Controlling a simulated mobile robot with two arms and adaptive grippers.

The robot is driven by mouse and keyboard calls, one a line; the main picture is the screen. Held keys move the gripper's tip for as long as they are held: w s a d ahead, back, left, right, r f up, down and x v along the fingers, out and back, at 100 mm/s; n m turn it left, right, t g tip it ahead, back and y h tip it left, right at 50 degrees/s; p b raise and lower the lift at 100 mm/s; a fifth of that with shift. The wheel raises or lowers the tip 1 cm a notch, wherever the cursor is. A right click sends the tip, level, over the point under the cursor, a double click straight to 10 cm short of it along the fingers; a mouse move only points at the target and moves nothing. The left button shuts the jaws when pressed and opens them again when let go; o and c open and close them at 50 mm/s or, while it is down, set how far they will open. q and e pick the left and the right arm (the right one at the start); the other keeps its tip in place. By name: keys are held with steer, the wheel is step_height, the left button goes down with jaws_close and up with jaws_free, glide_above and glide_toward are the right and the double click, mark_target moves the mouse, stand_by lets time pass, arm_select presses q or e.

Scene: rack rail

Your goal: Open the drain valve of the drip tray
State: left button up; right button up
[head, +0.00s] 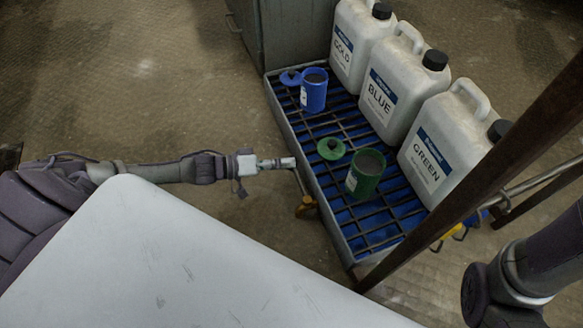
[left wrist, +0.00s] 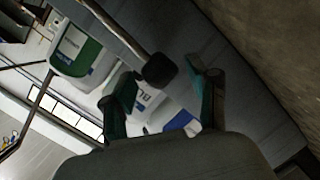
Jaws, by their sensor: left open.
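The drip tray (head: 289,128) is a long grey metal tray with a dark grating over a blue bottom. A brass-coloured drain valve (head: 306,207) sits low on its left side, with a thin lever (head: 300,184) rising from it. My left gripper (head: 291,162) is at the lever's upper end, beside the tray wall. In the left wrist view, my open left gripper (left wrist: 166,78) has its fingers apart, with the lever's dark end (left wrist: 159,70) showing between them; contact cannot be told. My right arm shows at lower right in the head view, its gripper out of frame.
White jugs labelled GOLD (head: 349,47), BLUE (head: 384,103) and GREEN (head: 436,158) stand on the tray. A blue cup (head: 313,94) and a green cup (head: 362,181) stand on the grating, with lids beside them. A brown post (head: 480,182) crosses at right. Floor left of the tray is clear.

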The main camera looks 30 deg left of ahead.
arm_select(q)
steer(key=shift+b+x, duration=0.4)
steer(key=shift+x, duration=0.8)
jaws_close()
